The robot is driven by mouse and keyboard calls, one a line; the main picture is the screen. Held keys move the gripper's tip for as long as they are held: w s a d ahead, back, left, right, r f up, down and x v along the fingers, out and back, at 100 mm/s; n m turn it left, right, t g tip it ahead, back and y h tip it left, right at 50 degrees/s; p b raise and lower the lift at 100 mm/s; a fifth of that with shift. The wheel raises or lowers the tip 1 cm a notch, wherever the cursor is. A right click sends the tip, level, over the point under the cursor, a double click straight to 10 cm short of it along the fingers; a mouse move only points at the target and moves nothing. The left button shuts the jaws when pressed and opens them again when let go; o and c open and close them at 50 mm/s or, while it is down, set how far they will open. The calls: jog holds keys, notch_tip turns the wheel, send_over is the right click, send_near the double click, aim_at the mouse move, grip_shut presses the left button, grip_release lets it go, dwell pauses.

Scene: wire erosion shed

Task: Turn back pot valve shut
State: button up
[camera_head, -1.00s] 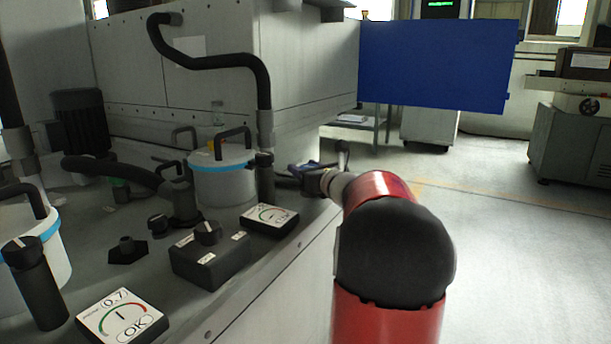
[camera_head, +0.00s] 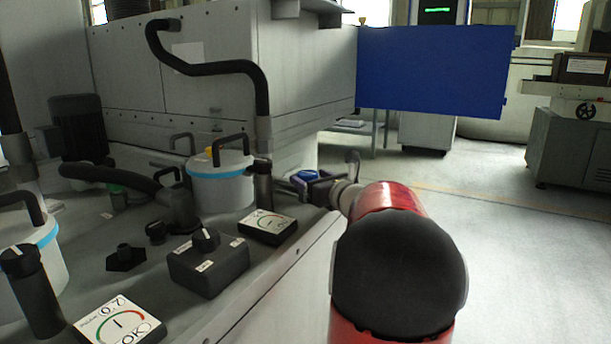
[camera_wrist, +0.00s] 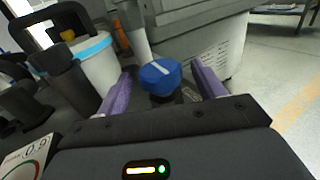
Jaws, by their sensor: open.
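A blue knob with a white line on top (camera_wrist: 160,76) is in the middle of the wrist view. My gripper (camera_wrist: 163,84) is open, with one purple finger on each side of this knob; contact cannot be told. In the head view the knob (camera_head: 306,176) shows small and partly covered by my gripper (camera_head: 318,184). The back pot (camera_head: 221,183) is white with a light blue band and a black handle. It also shows at the left of the wrist view (camera_wrist: 98,66). A dark post (camera_head: 263,185) stands beside it. No label names the valve.
A black box with a knob (camera_head: 207,268) and gauge plates (camera_head: 268,226) (camera_head: 121,322) lie on the bench. A bent black hose (camera_head: 215,62) rises behind the back pot. A front pot (camera_head: 47,262) with a black-knobbed post (camera_head: 30,290) is at left. Open floor lies right.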

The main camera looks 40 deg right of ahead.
jog(key=shift+s+a, duration=0.2)
jog(key=shift+s, duration=1.75)
